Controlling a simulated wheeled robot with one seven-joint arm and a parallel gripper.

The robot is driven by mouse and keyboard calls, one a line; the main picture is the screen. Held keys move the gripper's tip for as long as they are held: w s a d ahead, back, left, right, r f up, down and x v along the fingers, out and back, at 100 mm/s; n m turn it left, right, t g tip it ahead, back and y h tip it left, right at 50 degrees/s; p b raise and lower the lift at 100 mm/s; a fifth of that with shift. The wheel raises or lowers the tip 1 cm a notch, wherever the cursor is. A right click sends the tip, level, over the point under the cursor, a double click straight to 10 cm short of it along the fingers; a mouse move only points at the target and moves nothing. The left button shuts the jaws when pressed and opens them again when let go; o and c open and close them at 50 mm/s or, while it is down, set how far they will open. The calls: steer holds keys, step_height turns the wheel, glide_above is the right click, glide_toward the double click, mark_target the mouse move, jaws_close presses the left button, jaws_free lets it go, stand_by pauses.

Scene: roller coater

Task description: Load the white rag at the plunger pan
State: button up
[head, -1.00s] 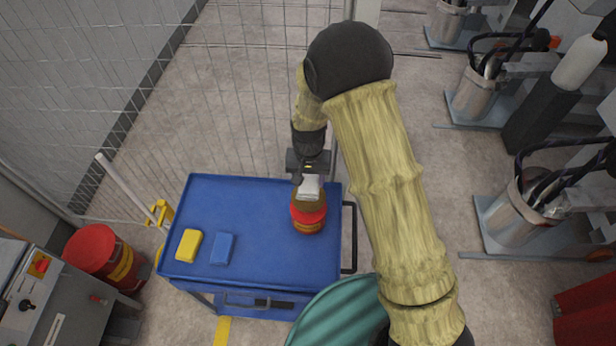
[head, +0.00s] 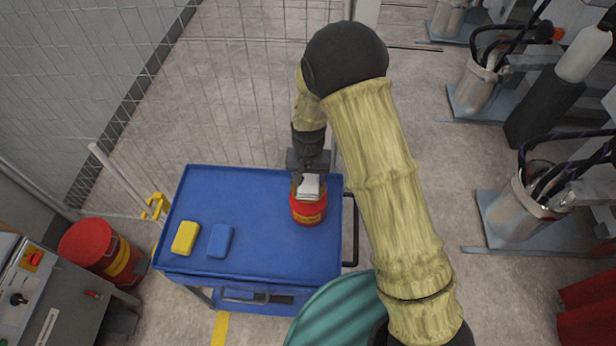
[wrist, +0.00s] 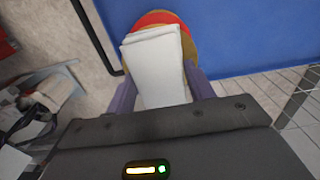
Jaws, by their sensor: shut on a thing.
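The white rag (head: 309,184) is a folded pad held in my gripper (head: 311,180). In the wrist view the rag (wrist: 158,68) lies between the two fingers of my gripper (wrist: 165,92), which are shut on it. The plunger pan (head: 308,210) is a red can with a yellow band and a brass-coloured top, standing on the right part of the blue cart. In the wrist view the rag overlaps the pan's brass and red top (wrist: 160,20) and hides most of it. I cannot tell whether the rag touches the pan.
The blue cart (head: 265,240) also carries a yellow block (head: 185,238) and a blue block (head: 220,240) at its left. A black handle (head: 350,232) is on its right side. A wire fence (head: 235,90) stands behind. A red drum (head: 97,250) is at the left.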

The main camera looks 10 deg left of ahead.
mark_target(308, 179)
steer(key=shift+f+b, duration=0.75)
steer(key=shift+f, duration=0.4)
stand_by(1.5)
stand_by(0.7)
steer(key=shift+r+p, duration=2.65)
steer(key=shift+r, duration=0.95)
steer(key=w+d+f+b, duration=0.1)
steer(key=d+f, duration=0.5)
steer(key=d, duration=0.5)
steer(key=w+d+f+b, duration=0.1)
steer(key=d+f+b, duration=0.1)
steer(key=d+f, duration=0.4)
steer(key=d, duration=0.5)
steer(key=shift+w+d+m, duration=0.2)
steer(key=shift+d+m, duration=0.1)
steer(key=shift+m, duration=0.1)
